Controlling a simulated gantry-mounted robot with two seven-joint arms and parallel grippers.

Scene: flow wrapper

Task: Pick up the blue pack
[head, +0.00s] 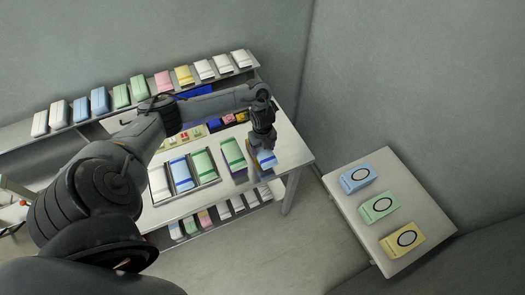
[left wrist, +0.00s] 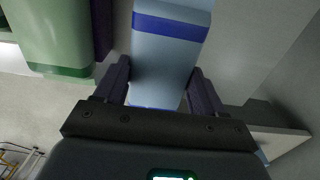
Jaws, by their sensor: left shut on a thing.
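A light blue pack with darker blue bands shows in the head view (head: 266,159), under my left gripper at the right end of the shelf table. It also shows in the left wrist view (left wrist: 168,62), between the two dark fingers. My left gripper (head: 263,146) is shut on this blue pack; its fingers (left wrist: 162,85) lie along the pack's two sides. Whether the pack touches the table top is hard to tell. Another light blue pack (head: 357,178) with an oval mark lies on the side table. My right gripper is not in view.
A green pack (head: 233,154) stands just left of the held pack, also in the left wrist view (left wrist: 52,35). Packs in trays lie further left. An upper shelf (head: 17,139) holds several packs. The white side table (head: 419,190) carries green (head: 379,207) and yellow (head: 403,239) packs.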

